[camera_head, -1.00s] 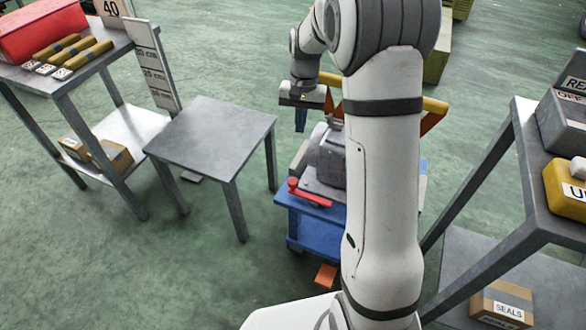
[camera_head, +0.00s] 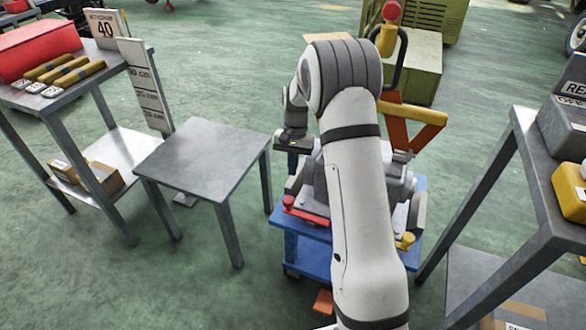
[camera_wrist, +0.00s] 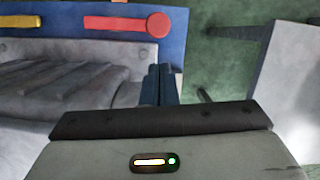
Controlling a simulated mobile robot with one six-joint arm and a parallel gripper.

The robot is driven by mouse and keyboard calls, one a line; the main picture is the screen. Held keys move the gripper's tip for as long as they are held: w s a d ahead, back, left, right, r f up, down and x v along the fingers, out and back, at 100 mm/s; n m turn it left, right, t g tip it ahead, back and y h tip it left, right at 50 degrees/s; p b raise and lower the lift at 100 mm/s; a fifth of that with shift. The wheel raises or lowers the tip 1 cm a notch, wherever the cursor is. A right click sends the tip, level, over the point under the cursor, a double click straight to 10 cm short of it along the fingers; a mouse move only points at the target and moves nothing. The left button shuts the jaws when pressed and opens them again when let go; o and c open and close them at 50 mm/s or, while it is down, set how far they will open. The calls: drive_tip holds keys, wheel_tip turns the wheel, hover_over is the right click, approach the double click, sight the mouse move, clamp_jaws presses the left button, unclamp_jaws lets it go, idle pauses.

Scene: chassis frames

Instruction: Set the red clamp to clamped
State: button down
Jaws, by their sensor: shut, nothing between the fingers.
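The red clamp (camera_head: 306,213) is a flat red bar with a round knob at its left end, on the near left side of the blue cart (camera_head: 312,257). In the wrist view the red clamp (camera_wrist: 115,22) lies along the blue edge at the top, its knob to the right. My gripper (camera_wrist: 159,72) is shut and empty, its dark fingers together, pointing toward the knob with a gap in the picture. In the head view my gripper (camera_head: 292,158) is over the cart's left side, beyond the red clamp. My arm hides part of the cart.
A grey cast part (camera_head: 312,185) sits on the cart, and a yellow clamp (camera_head: 405,241) is at its right. A grey table (camera_head: 200,155) stands left of the cart. A shelf (camera_head: 545,190) stands at the right. Green floor lies between them.

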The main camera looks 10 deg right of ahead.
sight(285, 198)
drive_tip(key=b+x, duration=0.1)
drive_tip(key=x, duration=0.6)
drive_tip(key=shift+f, duration=0.1)
drive_tip(key=shift+s+a+n, duration=0.3)
drive_tip(key=shift+a+n, duration=0.15)
drive_tip(key=shift+n, duration=0.15)
drive_tip(key=shift+s+a+n+h+p, duration=0.5)
drive_tip(key=shift+s+a+n+p, duration=0.35)
drive_tip(key=shift+n, duration=0.55)
drive_tip(key=s+n+t+h+p, duration=0.1)
drive_tip(key=s+n+h+p, duration=0.1)
drive_tip(key=s+n, duration=0.9)
drive_tip(key=shift+a+n+h+p, duration=0.35)
drive_tip(key=shift+n+p, duration=0.2)
drive_tip(key=shift+n, duration=1.25)
